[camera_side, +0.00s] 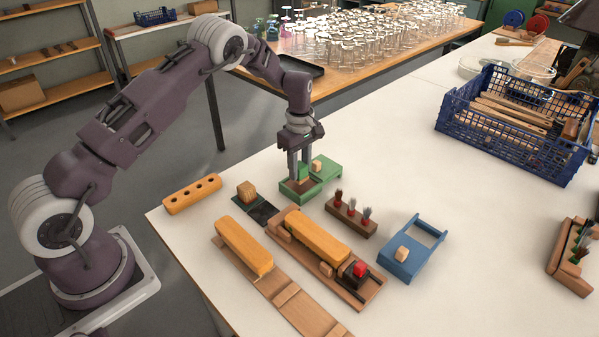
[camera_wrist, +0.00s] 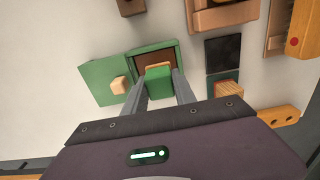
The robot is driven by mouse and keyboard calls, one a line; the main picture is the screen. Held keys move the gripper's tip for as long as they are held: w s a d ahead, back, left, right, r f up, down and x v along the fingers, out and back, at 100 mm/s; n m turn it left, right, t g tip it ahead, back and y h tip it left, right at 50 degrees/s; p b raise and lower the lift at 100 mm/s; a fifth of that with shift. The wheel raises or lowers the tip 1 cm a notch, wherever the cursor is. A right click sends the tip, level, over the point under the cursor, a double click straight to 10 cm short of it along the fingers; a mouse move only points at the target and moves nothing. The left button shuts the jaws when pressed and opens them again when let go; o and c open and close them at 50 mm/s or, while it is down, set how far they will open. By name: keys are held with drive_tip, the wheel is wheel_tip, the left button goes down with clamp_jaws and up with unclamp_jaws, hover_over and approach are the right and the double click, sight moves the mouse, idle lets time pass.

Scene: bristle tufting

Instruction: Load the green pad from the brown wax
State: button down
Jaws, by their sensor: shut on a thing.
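My gripper (camera_side: 301,176) is shut on the green pad (camera_wrist: 158,80), a small green block with a tan layer along its far edge in the wrist view. The pad (camera_side: 303,170) is between the fingertips in the side view. It is at the open green box (camera_side: 289,194), which holds the brown wax (camera_wrist: 146,60). The pad covers part of the wax. I cannot tell whether pad and wax touch. The box's green lid (camera_wrist: 103,83), with a pale wooden knob (camera_wrist: 119,86), lies open beside it.
A dark pad with a wooden block (camera_side: 247,191) lies left of the box. A brush holder (camera_side: 351,216) stands right, with a blue box (camera_side: 412,250) beyond. Wooden blocks on trays (camera_side: 243,246) lie in front. A blue crate (camera_side: 508,123) stands back right.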

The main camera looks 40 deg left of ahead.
sight(299, 165)
drive_tip(key=shift+r, duration=2.45)
